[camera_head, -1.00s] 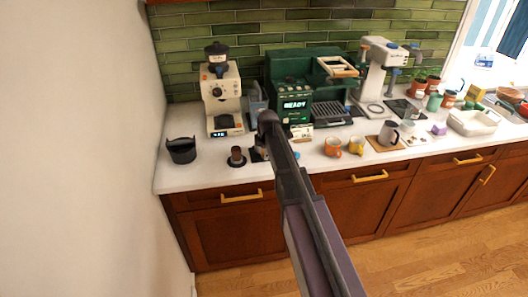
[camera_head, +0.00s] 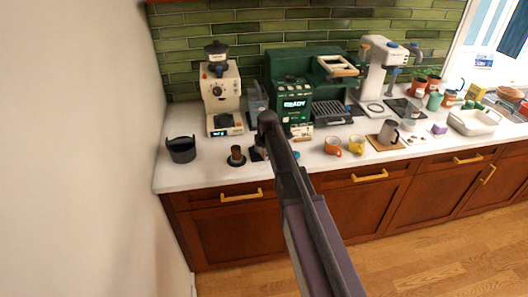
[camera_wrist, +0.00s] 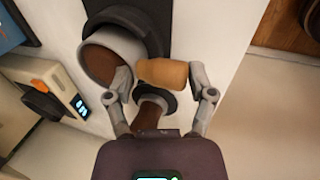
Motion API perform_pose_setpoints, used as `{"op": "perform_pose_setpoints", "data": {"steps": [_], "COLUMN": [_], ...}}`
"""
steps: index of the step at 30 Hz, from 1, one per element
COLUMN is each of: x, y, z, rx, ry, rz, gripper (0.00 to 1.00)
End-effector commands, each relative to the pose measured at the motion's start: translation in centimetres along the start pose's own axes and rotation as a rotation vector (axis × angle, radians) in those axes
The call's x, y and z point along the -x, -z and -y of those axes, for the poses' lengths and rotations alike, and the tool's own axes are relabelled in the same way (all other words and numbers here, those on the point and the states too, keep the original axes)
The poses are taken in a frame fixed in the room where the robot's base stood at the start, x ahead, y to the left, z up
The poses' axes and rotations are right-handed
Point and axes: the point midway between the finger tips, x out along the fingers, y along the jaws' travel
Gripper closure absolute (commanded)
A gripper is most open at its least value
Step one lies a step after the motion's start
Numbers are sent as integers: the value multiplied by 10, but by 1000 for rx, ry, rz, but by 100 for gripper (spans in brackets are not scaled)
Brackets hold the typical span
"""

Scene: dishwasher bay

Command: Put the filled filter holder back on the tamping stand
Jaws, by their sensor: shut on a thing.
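In the wrist view the filter holder shows a silver basket (camera_wrist: 88,43) filled with brown grounds, with a tan handle (camera_wrist: 162,72). My gripper (camera_wrist: 162,82) is shut on the handle. The basket lies over or against the black tamping stand (camera_wrist: 150,16); whether it touches or rests on it I cannot tell. In the head view the stand (camera_head: 257,154) shows only partly, beside my arm, which hides the gripper and the filter holder.
A brown tamper-like piece on a black disc (camera_head: 236,160) stands left of the stand. A black bin (camera_head: 181,151) is farther left. The cream grinder (camera_head: 221,98) and green espresso machine (camera_head: 290,92) stand behind.

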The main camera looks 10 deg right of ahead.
Motion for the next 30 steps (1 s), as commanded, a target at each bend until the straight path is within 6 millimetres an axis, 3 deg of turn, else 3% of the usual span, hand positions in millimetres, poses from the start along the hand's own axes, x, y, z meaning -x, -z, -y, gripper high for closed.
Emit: {"op": "perform_pose_setpoints", "data": {"steps": [10, 11, 13, 30], "x": [-1, -1, -1, 1], "y": [0, 0, 0, 1], "z": [0, 0, 0, 0], "rx": [0, 0, 0, 1], "ry": [-1, -1, -1, 0], "rz": [0, 0, 0, 0], "gripper": [87, 21, 0, 0]}}
